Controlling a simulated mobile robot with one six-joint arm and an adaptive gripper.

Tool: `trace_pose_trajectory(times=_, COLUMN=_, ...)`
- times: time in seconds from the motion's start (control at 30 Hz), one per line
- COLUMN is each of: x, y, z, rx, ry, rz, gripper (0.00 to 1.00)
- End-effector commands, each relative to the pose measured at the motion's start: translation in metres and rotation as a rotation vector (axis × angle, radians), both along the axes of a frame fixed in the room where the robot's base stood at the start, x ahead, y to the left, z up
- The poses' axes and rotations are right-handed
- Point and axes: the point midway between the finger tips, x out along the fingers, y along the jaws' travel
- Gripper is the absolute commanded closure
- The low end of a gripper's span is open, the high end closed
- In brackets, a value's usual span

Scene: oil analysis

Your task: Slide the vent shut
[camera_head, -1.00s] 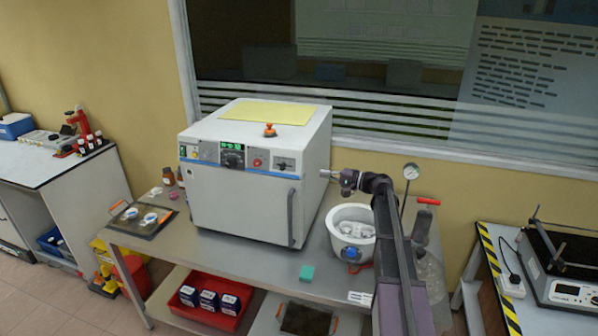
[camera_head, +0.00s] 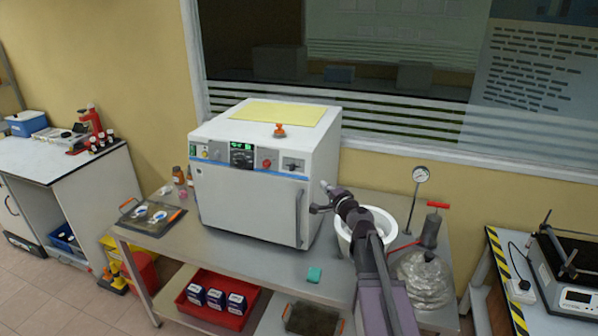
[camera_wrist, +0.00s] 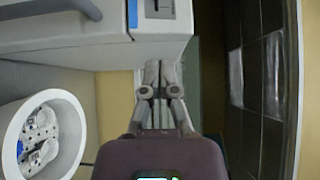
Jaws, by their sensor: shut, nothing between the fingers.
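The white oven (camera_head: 255,205) stands on the metal bench with its door closed. A small slider plate (camera_head: 292,164) is at the right end of its front panel; this may be the vent control. In the wrist view a grey plate (camera_wrist: 160,9) shows at the top edge, partly cut off. An orange knob (camera_head: 279,130) sits on the oven top. I cannot tell the vent's position. My gripper (camera_head: 324,185) is shut and empty, near the oven's right side. In the wrist view its fingertips (camera_wrist: 160,66) are together, below the oven's edge, without clear contact.
A white bowl-like vessel (camera_head: 381,217) stands right of the oven, partly behind my arm. A gauge (camera_head: 420,175) and a red-handled cylinder (camera_head: 431,228) are farther right. The door handle (camera_head: 299,218) sticks out in front. A yellow sheet (camera_head: 280,113) lies on top.

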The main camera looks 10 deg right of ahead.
Motion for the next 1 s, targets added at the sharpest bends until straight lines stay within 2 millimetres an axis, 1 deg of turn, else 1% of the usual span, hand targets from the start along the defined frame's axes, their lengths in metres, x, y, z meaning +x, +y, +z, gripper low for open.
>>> trace_pose_trajectory(times=0.3, x=0.001, y=0.000, z=0.000, rx=0.000, ry=0.000, rz=0.001, gripper=1.00)
trace_pose_trajectory(times=0.47, x=0.007, y=0.001, z=0.000, rx=0.000, ry=0.000, rz=0.002, gripper=1.00)
trace_pose_trajectory(times=0.67, x=0.025, y=0.006, z=0.000, rx=0.000, ry=0.000, rz=0.003, gripper=1.00)
trace_pose_trajectory(times=1.0, x=0.074, y=0.018, z=0.000, rx=0.000, ry=0.000, rz=0.001, gripper=1.00)
